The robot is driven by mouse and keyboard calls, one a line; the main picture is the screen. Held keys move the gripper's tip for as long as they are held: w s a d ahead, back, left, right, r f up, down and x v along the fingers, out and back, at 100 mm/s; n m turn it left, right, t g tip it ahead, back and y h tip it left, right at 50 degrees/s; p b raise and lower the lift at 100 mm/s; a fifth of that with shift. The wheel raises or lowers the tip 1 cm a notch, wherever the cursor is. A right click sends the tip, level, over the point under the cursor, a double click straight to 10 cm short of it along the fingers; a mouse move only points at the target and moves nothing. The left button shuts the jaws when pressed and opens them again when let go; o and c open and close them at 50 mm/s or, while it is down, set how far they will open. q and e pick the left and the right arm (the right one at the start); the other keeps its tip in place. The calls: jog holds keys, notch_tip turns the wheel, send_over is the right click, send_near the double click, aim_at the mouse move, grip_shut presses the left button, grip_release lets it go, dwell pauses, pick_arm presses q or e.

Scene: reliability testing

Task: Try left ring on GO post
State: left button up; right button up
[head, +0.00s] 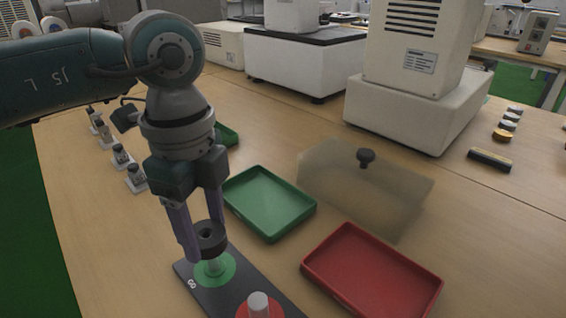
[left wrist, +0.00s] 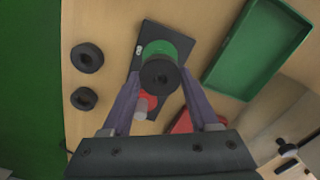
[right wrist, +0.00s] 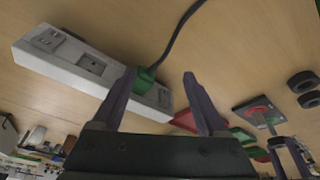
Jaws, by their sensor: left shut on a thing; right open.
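My left gripper (head: 206,232) is shut on a dark ring (head: 210,243), which also shows in the left wrist view (left wrist: 160,74). The ring is right over the green-based post (head: 214,268) on the dark gauge board (head: 186,268). Part of the pale post shows below the ring; I cannot tell whether its tip is inside the hole. A second post with a red base (head: 258,303) stands nearer on the board. Two more dark rings, one farther (left wrist: 87,57) and one nearer (left wrist: 84,98), lie beside the board. My right gripper (right wrist: 160,78) is open and empty.
A green tray (head: 268,203) and a red tray (head: 372,275) lie right of the board. A translucent cover with a dark knob (head: 366,157) stands behind them. The right wrist view shows a power strip (right wrist: 75,65) with a green plug (right wrist: 146,80) near my right fingers.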

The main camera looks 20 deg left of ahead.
pick_arm(q)
jog(key=shift+f+b, duration=0.45)
jog(key=shift+f, duration=0.25)
pick_arm(e)
jog(key=shift+f, duration=0.5)
pick_arm(q)
jog(key=shift+r, duration=0.1)
pick_arm(e)
jog(key=shift+r, duration=0.1)
pick_arm(q)
jog(key=shift+r+p, duration=1.6)
jog(key=shift+p, duration=0.2)
pick_arm(e)
jog(key=shift+d+r, duration=0.1)
jog(key=shift+r, duration=1.65)
